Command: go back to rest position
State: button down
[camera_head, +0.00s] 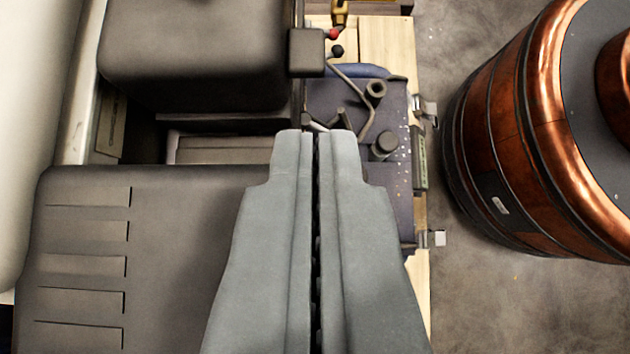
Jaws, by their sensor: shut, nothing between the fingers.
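My gripper (316,133) points up the picture from the bottom centre. Its two grey fingers lie side by side with only a thin dark slit between them, so it is shut and empty. Its tips appear over the gap between a dark box-shaped block (195,55) and a blue-grey machine part (335,100). The fingers hide part of the machine below; I cannot tell the height of the tips above it.
A ribbed dark cover (150,265) lies at the lower left. Knobs (383,146), a bent lever and a red ball (334,34) stand near the tips. A large copper drum (545,120) fills the right. Bare concrete floor (480,300) shows at the lower right.

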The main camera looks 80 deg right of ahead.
jog(key=shift+a+r, duration=0.1)
jog(key=shift+a, duration=0.1)
jog(key=s+d+r+n+t+y, duration=0.3)
jog(key=d+r+n+y, duration=0.1)
jog(key=d+r, duration=0.5)
jog(key=s+d+r+n+t+y, duration=0.25)
jog(key=d+r+n+y, duration=0.25)
jog(key=d+r, duration=0.45)
jog(key=s+d+r+n+t, duration=0.3)
jog(key=s+d+r+t, duration=0.2)
jog(key=s+r, duration=0.3)
jog(key=s+d+r+n+t, duration=0.3)
jog(key=s+d+r+t, duration=0.2)
jog(key=s+d+r, duration=0.3)
jog(key=s, duration=0.2)
jog(key=shift+s+d+n, duration=0.3)
jog(key=shift+n, duration=0.1)
